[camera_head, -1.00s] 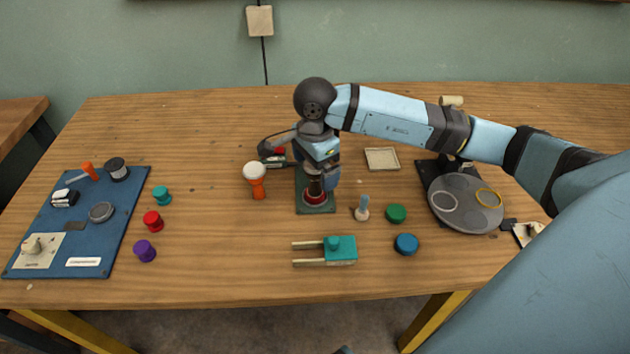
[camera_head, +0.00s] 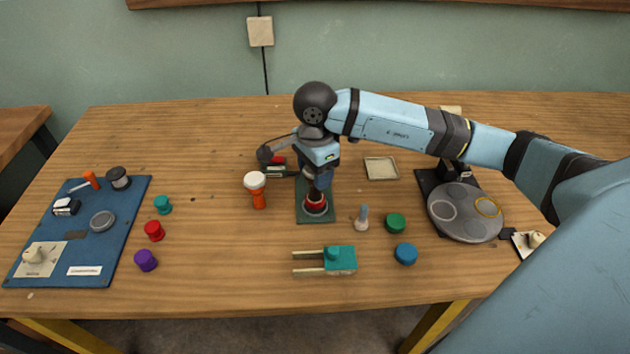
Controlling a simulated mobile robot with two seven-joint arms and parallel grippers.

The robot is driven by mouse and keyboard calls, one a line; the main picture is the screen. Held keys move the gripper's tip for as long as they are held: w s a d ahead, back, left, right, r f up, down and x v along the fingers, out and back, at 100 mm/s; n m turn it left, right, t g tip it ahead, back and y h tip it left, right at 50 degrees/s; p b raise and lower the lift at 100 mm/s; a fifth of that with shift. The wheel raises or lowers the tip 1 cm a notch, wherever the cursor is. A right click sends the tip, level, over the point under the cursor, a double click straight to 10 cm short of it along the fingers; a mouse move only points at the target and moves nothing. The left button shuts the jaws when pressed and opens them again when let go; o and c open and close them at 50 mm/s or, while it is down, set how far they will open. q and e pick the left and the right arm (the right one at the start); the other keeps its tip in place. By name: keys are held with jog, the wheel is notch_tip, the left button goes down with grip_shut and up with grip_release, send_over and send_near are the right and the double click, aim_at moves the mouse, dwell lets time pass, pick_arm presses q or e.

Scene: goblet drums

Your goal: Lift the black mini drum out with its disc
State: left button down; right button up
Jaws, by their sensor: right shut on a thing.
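My right gripper (camera_head: 318,184) points down over the small green plate (camera_head: 316,218) in the middle of the table. It is shut on a dark, narrow piece, which I take to be the black mini drum (camera_head: 315,194); the fingers hide most of it. A red ring (camera_head: 316,205) shows just below it, with a grey round rim beneath on the plate. I cannot tell whether the drum is clear of the ring, and I cannot make out its disc. My left gripper is not in view.
An orange and white goblet drum (camera_head: 257,190) stands left of the plate. A teal fork-like tool (camera_head: 338,260) lies in front. A pale peg (camera_head: 362,217), green cap (camera_head: 395,223) and blue cap (camera_head: 405,253) are right. A round grey tray (camera_head: 465,222) stands farther right.

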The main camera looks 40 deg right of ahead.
jog(key=shift+r+p, duration=2)
jog(key=shift+r, duration=2.25)
jog(key=shift+s+f, duration=0.1)
jog(key=shift+s, duration=0.05)
